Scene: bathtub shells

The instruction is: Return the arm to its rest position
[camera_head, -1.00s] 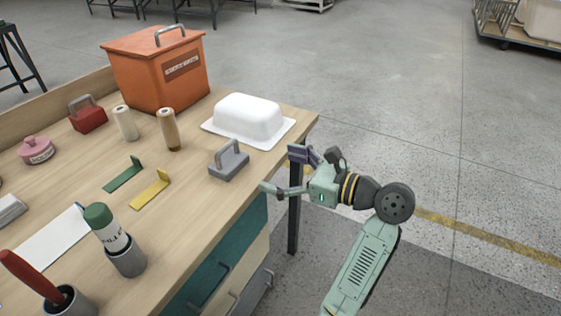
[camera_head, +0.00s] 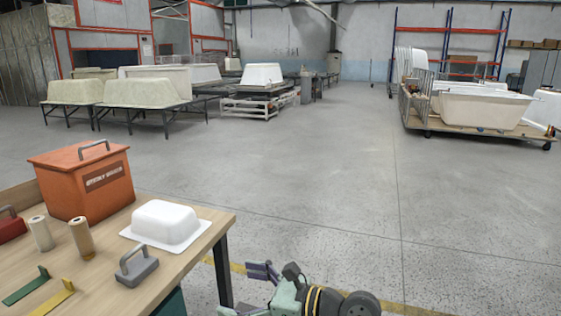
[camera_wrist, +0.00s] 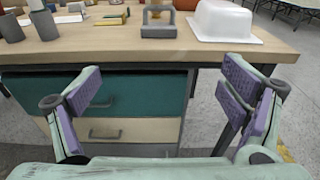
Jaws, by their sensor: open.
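My gripper (camera_head: 250,289) is at the bottom of the head view, off the right front edge of the workbench (camera_head: 205,240). In the wrist view my gripper (camera_wrist: 160,95) shows two purple-padded fingers spread wide, with nothing between them. Beyond the fingers are the bench's front edge, a teal drawer (camera_wrist: 100,100) and a cream drawer (camera_wrist: 125,132) below it. Most of my arm is outside the head view.
On the bench are an orange lidded box (camera_head: 85,185), a white tub-shaped shell (camera_head: 165,222), a grey handled block (camera_head: 136,268) and two rollers (camera_head: 82,238). The floor to the right is clear. A cart with tubs (camera_head: 480,112) stands far off.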

